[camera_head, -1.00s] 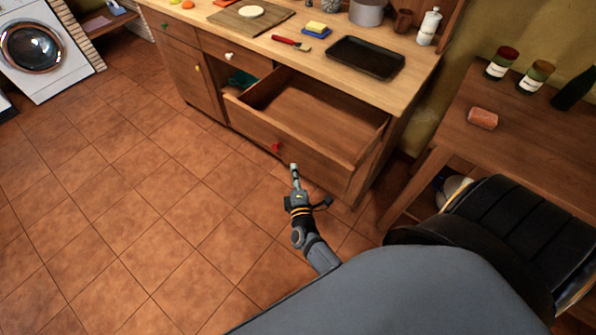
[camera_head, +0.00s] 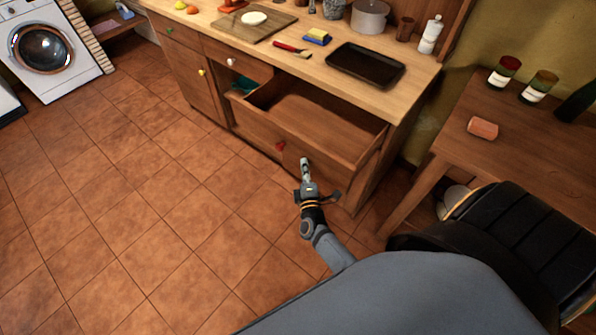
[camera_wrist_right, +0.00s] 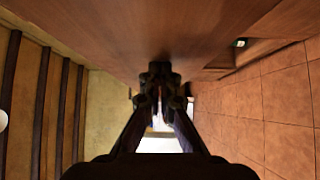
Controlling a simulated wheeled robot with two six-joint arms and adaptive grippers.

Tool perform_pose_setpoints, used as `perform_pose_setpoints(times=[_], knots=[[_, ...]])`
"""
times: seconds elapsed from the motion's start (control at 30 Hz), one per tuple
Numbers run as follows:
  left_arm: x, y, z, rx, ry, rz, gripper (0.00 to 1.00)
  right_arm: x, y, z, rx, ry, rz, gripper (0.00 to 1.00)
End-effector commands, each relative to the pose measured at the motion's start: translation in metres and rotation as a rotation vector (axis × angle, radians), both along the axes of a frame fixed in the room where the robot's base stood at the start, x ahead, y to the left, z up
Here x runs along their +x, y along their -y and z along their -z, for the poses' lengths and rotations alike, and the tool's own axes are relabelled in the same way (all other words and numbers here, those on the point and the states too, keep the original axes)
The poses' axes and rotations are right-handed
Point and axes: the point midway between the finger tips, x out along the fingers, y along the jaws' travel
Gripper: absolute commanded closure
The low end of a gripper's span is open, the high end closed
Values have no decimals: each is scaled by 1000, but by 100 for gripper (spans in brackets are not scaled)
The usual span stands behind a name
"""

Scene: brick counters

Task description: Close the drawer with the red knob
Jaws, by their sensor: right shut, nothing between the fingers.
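The drawer with the red knob (camera_head: 280,146) stands open, pulled out from the wooden counter, and looks empty inside. Its front panel (camera_head: 322,169) faces my right arm. My right gripper (camera_head: 305,162) is shut and empty, at the drawer front just right of the red knob. It seems to touch or nearly touch the panel; I cannot tell which. In the right wrist view the shut fingers (camera_wrist_right: 160,78) point at a large brown wooden surface (camera_wrist_right: 150,35). My left gripper is not in view.
The counter top holds a black tray (camera_head: 366,66), a pot (camera_head: 370,17), a brush, a sponge and a cutting board. A side table (camera_head: 510,140) with jars and an orange-brown cylinder (camera_head: 482,128) stands at right. Tiled floor (camera_head: 130,200) is clear at left.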

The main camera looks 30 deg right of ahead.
Motion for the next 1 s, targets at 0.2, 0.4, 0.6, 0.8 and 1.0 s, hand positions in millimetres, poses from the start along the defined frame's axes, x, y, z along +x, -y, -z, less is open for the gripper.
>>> perform_pose_setpoints(times=[0.2, 0.4, 0.6, 0.8, 1.0], knots=[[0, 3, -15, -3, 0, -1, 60, 28, 67, -5, -9, 1, 1, 100], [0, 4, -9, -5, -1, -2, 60, 53, 128, 0, -7, 1, 2, 100], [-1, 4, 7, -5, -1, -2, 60, 74, 180, 2, -4, 2, 3, 100], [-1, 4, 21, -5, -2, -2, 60, 88, 213, 2, -3, 1, 2, 100], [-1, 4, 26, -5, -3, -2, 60, 95, 230, 1, -1, 0, 1, 100]])
